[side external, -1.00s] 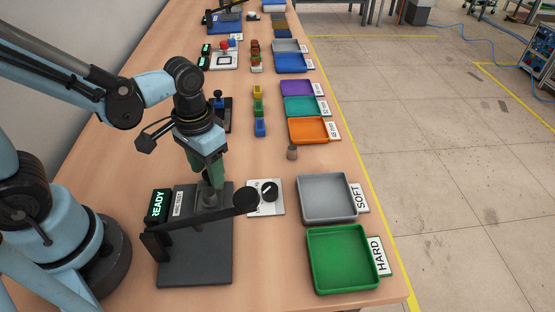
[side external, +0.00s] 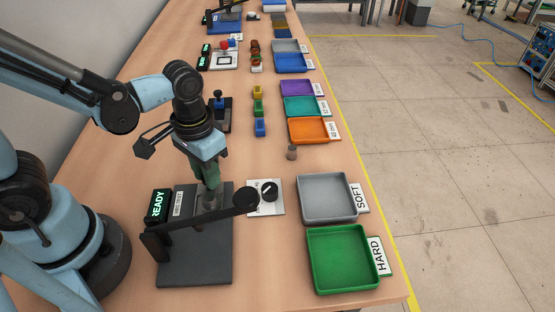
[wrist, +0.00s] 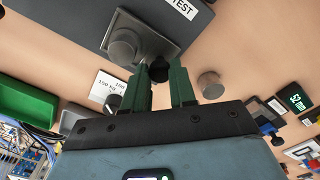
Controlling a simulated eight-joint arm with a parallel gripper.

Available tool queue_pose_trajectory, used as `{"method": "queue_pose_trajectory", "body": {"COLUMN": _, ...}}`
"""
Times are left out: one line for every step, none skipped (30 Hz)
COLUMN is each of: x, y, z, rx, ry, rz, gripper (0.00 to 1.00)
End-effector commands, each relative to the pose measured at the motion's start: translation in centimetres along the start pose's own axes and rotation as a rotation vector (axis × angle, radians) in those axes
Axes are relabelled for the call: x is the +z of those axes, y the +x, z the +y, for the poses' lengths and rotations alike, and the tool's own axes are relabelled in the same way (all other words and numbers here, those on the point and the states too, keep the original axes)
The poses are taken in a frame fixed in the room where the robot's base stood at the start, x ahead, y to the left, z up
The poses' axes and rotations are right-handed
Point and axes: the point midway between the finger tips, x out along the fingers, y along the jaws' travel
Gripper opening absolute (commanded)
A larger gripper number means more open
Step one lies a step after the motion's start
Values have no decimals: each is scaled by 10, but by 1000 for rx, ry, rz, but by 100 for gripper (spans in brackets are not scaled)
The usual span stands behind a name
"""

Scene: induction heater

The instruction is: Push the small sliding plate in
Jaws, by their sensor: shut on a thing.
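My gripper (side external: 211,184) has green fingers and is over the dark base of the hardness tester (side external: 193,268), beside its lever (side external: 195,221). In the wrist view my gripper (wrist: 162,76) has a small dark rounded piece (wrist: 158,70) between its fingertips, and it is shut on it. A grey cylinder (side external: 209,201) stands on the tester just below the fingertips. It also shows in the wrist view (wrist: 122,45), up and left of the fingers.
The lever ends in a black ball (side external: 246,200). A dial (side external: 269,190) lies to the right, with the grey SOFT tray (side external: 327,220) and green HARD tray (side external: 312,262) beyond. A small cylinder (side external: 292,152) stands alone on the table. A READY display (side external: 158,205) stands left.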

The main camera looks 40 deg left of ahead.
Motion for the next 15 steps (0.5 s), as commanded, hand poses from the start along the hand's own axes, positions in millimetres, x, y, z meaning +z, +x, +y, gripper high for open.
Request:
{"method": "queue_pose_trajectory", "body": {"x": 7, "y": 0, "z": 8, "rx": 3, "ry": 9, "rz": -2, "gripper": 0}}
{"method": "queue_pose_trajectory", "body": {"x": 11, "y": 0, "z": 12, "rx": 3, "ry": 9, "rz": -2, "gripper": 0}}
{"method": "queue_pose_trajectory", "body": {"x": 16, "y": 0, "z": 17, "rx": 3, "ry": 10, "rz": -3, "gripper": 0}}
{"method": "queue_pose_trajectory", "body": {"x": 20, "y": 0, "z": 21, "rx": 3, "ry": 11, "rz": -3, "gripper": 0}}
{"method": "queue_pose_trajectory", "body": {"x": 23, "y": 0, "z": 24, "rx": 4, "ry": 10, "rz": -3, "gripper": 0}}
{"method": "queue_pose_trajectory", "body": {"x": 28, "y": 0, "z": 28, "rx": 4, "ry": 9, "rz": -3, "gripper": 0}}
{"method": "queue_pose_trajectory", "body": {"x": 30, "y": 0, "z": 31, "rx": 4, "ry": 10, "rz": -3, "gripper": 0}}
{"method": "queue_pose_trajectory", "body": {"x": 33, "y": 0, "z": 34, "rx": 4, "ry": 8, "rz": -3, "gripper": 0}}
{"method": "queue_pose_trajectory", "body": {"x": 36, "y": 0, "z": 36, "rx": 4, "ry": 8, "rz": -3, "gripper": 0}}
{"method": "queue_pose_trajectory", "body": {"x": 38, "y": 0, "z": 38, "rx": 4, "ry": 6, "rz": -3, "gripper": 0}}
{"method": "queue_pose_trajectory", "body": {"x": 39, "y": 0, "z": 39, "rx": 4, "ry": 5, "rz": -3, "gripper": 0}}
{"method": "queue_pose_trajectory", "body": {"x": 40, "y": 0, "z": 40, "rx": 5, "ry": 5, "rz": -3, "gripper": 0}}
{"method": "queue_pose_trajectory", "body": {"x": 41, "y": 0, "z": 41, "rx": 5, "ry": 4, "rz": -3, "gripper": 0}}
{"method": "queue_pose_trajectory", "body": {"x": 42, "y": 0, "z": 42, "rx": 5, "ry": 3, "rz": -3, "gripper": 0}}
{"method": "queue_pose_trajectory", "body": {"x": 42, "y": 0, "z": 42, "rx": 5, "ry": 2, "rz": -3, "gripper": 0}}
